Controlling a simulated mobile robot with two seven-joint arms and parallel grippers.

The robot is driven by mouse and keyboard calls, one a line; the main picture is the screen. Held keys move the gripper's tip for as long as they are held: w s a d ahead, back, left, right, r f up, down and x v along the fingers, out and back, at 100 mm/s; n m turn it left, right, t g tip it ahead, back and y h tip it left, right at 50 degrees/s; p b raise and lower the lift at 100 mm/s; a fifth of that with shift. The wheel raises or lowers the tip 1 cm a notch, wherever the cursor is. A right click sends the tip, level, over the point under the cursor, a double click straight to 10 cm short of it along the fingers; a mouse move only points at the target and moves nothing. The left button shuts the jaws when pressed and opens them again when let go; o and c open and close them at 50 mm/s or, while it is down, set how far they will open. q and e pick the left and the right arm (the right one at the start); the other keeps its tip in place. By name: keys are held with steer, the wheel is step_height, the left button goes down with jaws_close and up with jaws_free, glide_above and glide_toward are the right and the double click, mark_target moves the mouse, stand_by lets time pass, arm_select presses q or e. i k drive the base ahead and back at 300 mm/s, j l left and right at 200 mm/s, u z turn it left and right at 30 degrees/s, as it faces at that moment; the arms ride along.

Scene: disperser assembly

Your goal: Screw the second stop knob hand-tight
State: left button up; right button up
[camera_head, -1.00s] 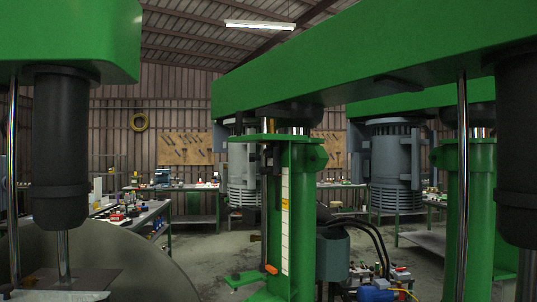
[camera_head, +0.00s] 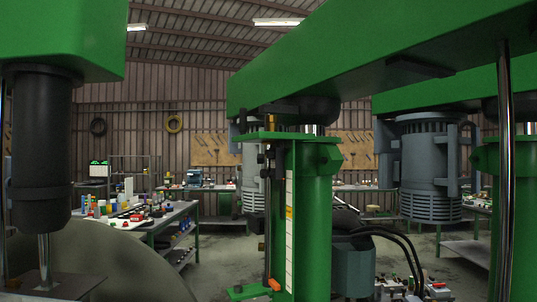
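Neither of my grippers is in view. No stop knob can be made out for certain. A green disperser column (camera_head: 313,210) stands upright in the middle under a long green beam (camera_head: 400,50). A thin dark vertical rod (camera_head: 268,215) runs along the column's left side, beside a white scale strip (camera_head: 289,225). A small orange part (camera_head: 274,284) sits near the rod's lower end. A small brass-coloured part (camera_head: 271,121) is at its top. Both are too small to identify.
A dark cylinder (camera_head: 40,150) hangs from a green head at the near left. A bench (camera_head: 185,212) with bottles and small parts stands behind it. A grey motor (camera_head: 425,165) and a bright rod (camera_head: 506,180) stand at right. Concrete floor shows at centre left.

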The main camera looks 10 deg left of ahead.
mark_target(270, 153)
steer(key=i+l, duration=0.1)
steer(key=i, duration=0.4)
steer(key=i+l+u, duration=0.15)
steer(key=i, duration=0.4)
